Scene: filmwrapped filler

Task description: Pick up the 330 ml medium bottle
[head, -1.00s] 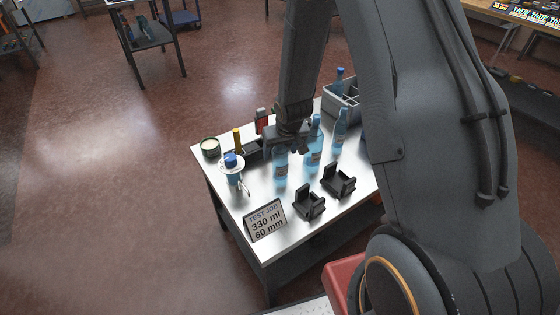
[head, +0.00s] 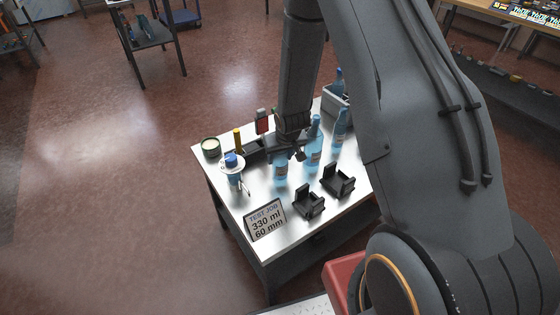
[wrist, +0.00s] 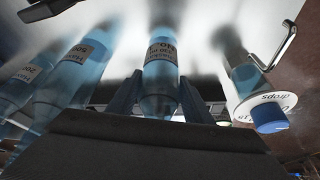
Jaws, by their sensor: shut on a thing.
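The medium bottle (head: 280,171) is light blue and clear, and stands upright on the white table (head: 225,205). In the wrist view the bottle (wrist: 161,72) is in the centre, its label ending in "0 ml" but partly unreadable. My gripper (head: 288,150) is at its upper part, hiding its top in the head view. In the wrist view my gripper's fingers (wrist: 160,100) are on both sides of the bottle, shut on it. The bottle's base appears to be on the table.
Taller blue bottles (head: 314,148) (head: 340,127) stand close to the right. A blue-capped drops bottle (head: 232,163) with a white collar stands left. Black holders (head: 309,203) (head: 339,181) and a "330 ml 60 mm" sign (head: 266,221) are in front. A grey crate (head: 335,103) is behind.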

